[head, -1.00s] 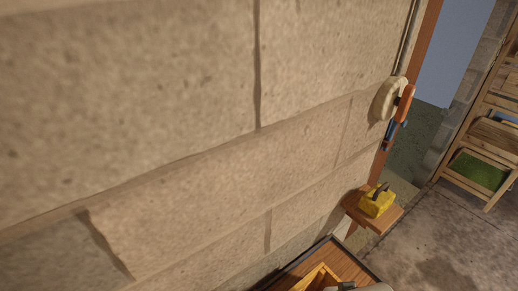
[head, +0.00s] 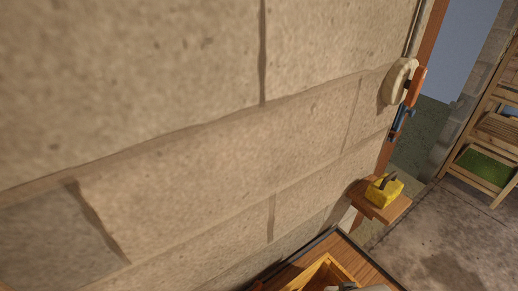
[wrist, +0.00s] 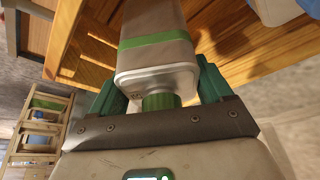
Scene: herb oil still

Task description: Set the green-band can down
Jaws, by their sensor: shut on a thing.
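The green-band can (wrist: 152,50) shows in the wrist view as a pale can with a green stripe around it and a green cap at the near end. My gripper (wrist: 155,100) is shut on it at the cap end, with a green finger on each side. The can lies over or against a wooden surface (wrist: 225,30); I cannot tell whether it touches. In the head view the can is not visible, and only a bit of my arm shows at the bottom edge.
A stone block wall (head: 180,120) fills most of the head view. A wooden tray or table with a dark rim (head: 350,255) is at the bottom. A yellow block with a handle (head: 383,190) sits on a small wooden shelf (head: 395,212). A wooden rack (head: 490,150) stands at right.

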